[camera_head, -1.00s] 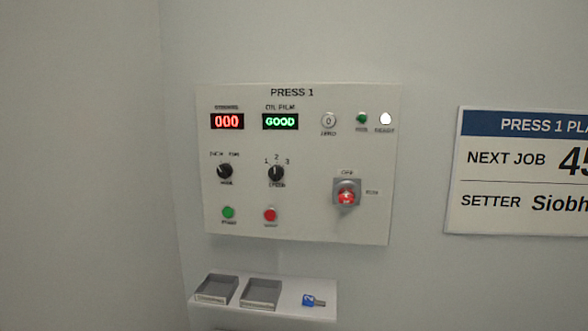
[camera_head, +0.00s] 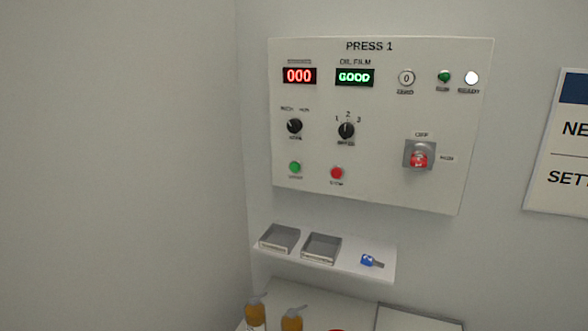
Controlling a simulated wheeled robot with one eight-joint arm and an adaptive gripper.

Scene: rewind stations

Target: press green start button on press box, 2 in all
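The press box (camera_head: 385,175) is a pale panel labelled PRESS 1 on the wall. Its green start button (camera_head: 295,167) is at the lower left, with a red stop button (camera_head: 336,173) to its right. The strokes display (camera_head: 299,76) reads 000 in red, and the oil film display (camera_head: 355,77) reads GOOD in green. A green lamp (camera_head: 444,77) looks dark, and a white lamp (camera_head: 472,78) beside it is lit. Two black knobs sit above the buttons. My gripper is not in view.
Below, a white shelf (camera_head: 347,266) holds two grey trays and a blue-tagged key (camera_head: 371,261). A sign (camera_head: 565,150) hangs at the right. A wall fills the left.

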